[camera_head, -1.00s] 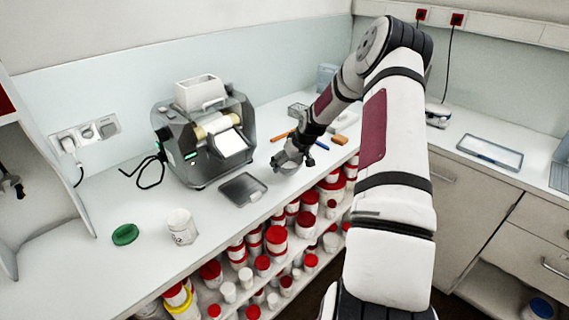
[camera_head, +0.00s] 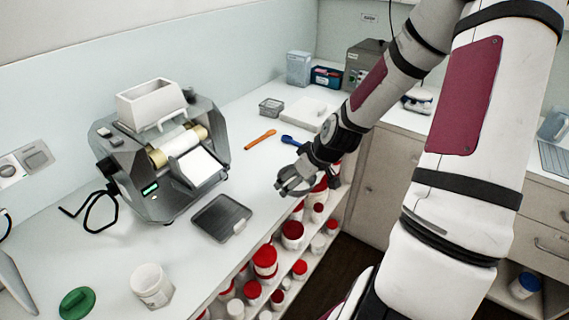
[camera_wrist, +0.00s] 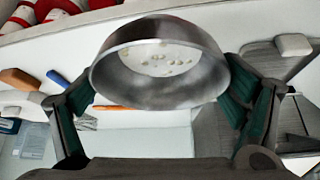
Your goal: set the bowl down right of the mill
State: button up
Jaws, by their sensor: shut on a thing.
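The mill (camera_head: 165,160) stands on the white counter, a grey machine with a white hopper and a cream roller. My gripper (camera_head: 297,180) is right of it, near the counter's front edge. In the wrist view, my gripper (camera_wrist: 160,100) is shut on a shiny metal bowl (camera_wrist: 150,88), with one finger at each side. Pale matter with small spots shows inside the bowl. In the head view, the bowl (camera_head: 291,186) is small and partly covered by the gripper. Whether it touches the counter cannot be told.
A dark flat tray (camera_head: 222,218) lies before the mill. An orange spatula (camera_head: 260,139) and blue spoon (camera_head: 292,141) lie behind my gripper. A white tub (camera_head: 150,285) and green lid (camera_head: 76,303) are at the front left. Red-lidded jars (camera_head: 265,262) fill shelves below the counter edge.

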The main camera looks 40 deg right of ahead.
jog(key=w+d, duration=0.1)
jog(key=w, duration=0.3)
jog(key=w+d+f+b, duration=0.1)
jog(key=w, duration=0.4)
jog(key=w+d, duration=0.1)
jog(key=w, duration=0.4)
jog(key=shift+w+d+f+b, duration=0.15)
jog(key=shift+d+f+b, duration=0.1)
jog(key=shift+b, duration=0.05)
jog(key=shift+f, duration=1.7)
jog(key=shift+f, duration=0.1)
jog(key=o, duration=1)
jog(key=shift+o, duration=0.2)
